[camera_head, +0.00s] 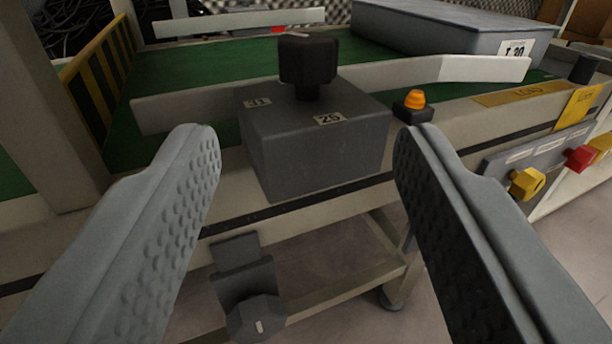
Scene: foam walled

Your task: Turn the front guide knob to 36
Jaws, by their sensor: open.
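A black faceted knob (307,60) stands on a short stem on top of a dark grey box (315,150) at the front edge of a green conveyor. A label (329,119) on the box near the knob seems to read 26, and another label (258,102) reads about 31. A second dark knob (257,318) with a light mark sits lower down, below the rail. My gripper (304,142) is open and empty. Its two fingers frame the box, left and right in the picture, and do not visibly touch the upper knob, which shows beyond them.
Pale guide rails (190,105) run along the green belt (205,55). A grey box labelled T 20 (460,28) lies at the back right. An orange lamp (415,100), a yellow knob (527,183) and a red button (580,158) are at right. A post with a striped guard stands left.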

